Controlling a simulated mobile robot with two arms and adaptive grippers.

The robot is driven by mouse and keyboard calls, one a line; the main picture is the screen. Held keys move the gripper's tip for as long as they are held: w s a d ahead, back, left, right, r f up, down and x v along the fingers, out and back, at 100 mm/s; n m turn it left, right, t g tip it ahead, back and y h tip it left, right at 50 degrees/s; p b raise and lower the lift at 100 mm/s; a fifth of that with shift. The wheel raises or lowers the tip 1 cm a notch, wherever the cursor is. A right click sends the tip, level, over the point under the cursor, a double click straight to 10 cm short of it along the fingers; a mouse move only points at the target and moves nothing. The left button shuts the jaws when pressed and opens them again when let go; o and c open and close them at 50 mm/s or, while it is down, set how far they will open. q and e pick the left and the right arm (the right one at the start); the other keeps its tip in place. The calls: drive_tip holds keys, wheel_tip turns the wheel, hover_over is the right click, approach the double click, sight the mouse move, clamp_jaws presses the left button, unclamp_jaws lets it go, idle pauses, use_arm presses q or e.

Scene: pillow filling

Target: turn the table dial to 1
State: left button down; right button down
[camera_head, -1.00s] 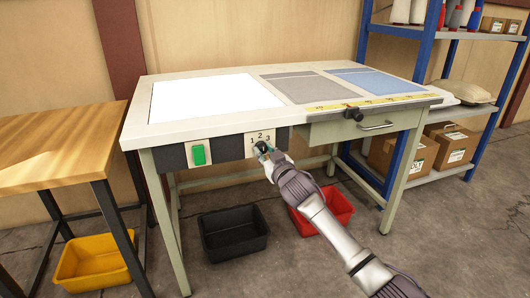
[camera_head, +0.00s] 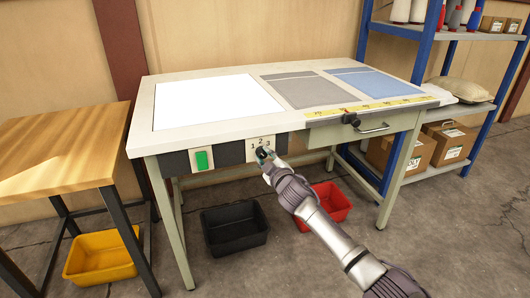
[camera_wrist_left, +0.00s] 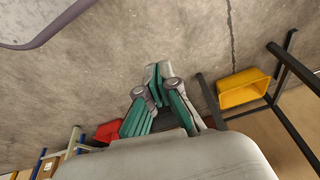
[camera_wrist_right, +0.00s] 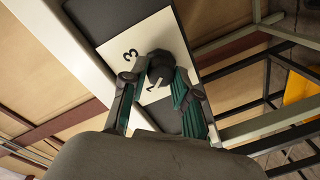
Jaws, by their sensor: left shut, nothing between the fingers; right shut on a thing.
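The table dial is a dark knob (camera_head: 262,153) on a white plate (camera_head: 252,147) marked 1, 2 and 3, on the front of the workbench. In the right wrist view the knob (camera_wrist_right: 160,62) sits between the fingers of my right gripper (camera_wrist_right: 158,85), which is shut on it. The 3 shows clearly there; the fingers cover part of the plate, and I cannot tell for certain which number the knob points to. In the head view my right gripper (camera_head: 267,163) reaches the knob from below right. My left gripper (camera_wrist_left: 158,80) is shut and empty above the floor.
A green button (camera_head: 201,160) is left of the dial. A drawer handle (camera_head: 375,129) and a small black clamp knob (camera_head: 352,120) are to the right. A black bin (camera_head: 235,228), red bin (camera_head: 327,205) and yellow bin (camera_head: 103,255) stand on the floor. A wooden table (camera_head: 60,145) is at left.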

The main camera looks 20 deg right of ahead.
use_arm(q)
drive_tip(key=shift+s+p+x, duration=0.25)
drive_tip(key=shift+x, duration=0.95)
drive_tip(key=shift+s+p+x, duration=0.2)
drive_tip(key=shift+p+x, duration=0.05)
drive_tip(key=shift+x, duration=0.95)
use_arm(e)
drive_tip(key=shift+n, duration=1.2)
use_arm(q)
drive_tip(key=shift+f, duration=0.2)
use_arm(e)
drive_tip(key=c, duration=0.9)
unclamp_jaws()
drive_tip(key=shift+o, duration=0.2)
drive_tip(key=s, duration=1.2)
drive_tip(key=shift+d+r, duration=0.3)
drive_tip(key=shift+d, duration=0.15)
